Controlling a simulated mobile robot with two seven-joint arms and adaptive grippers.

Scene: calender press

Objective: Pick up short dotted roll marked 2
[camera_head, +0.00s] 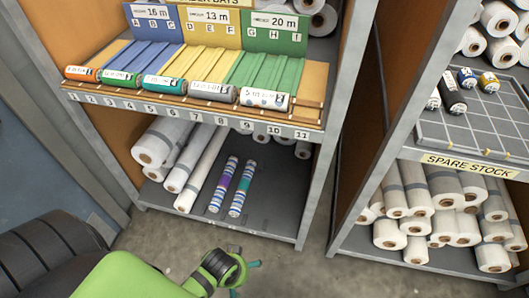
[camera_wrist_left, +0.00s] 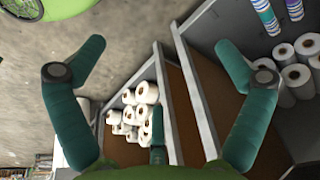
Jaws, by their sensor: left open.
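Several short rolls lie in a row along the front of the numbered shelf in the head view. The rightmost is a white short roll with dark spots (camera_head: 264,99), above numbers 8 and 9; its printing is too small to read surely. Beside it lie a grey short roll (camera_head: 213,91) and a teal one (camera_head: 163,84). I cannot make out a mark 2 on any roll. My left gripper (camera_head: 246,278) is low in front of the shelf unit, well away from these rolls. In the left wrist view its fingers (camera_wrist_left: 160,48) are wide apart with nothing between them.
Below the row, long white rolls (camera_head: 198,165) and two striped rolls (camera_head: 223,184) lie on the bottom shelf. A grey upright (camera_head: 318,170) bounds this unit. The spare stock unit at right has a gridded tray (camera_head: 470,130) holding several short rolls. Floor between the units is clear.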

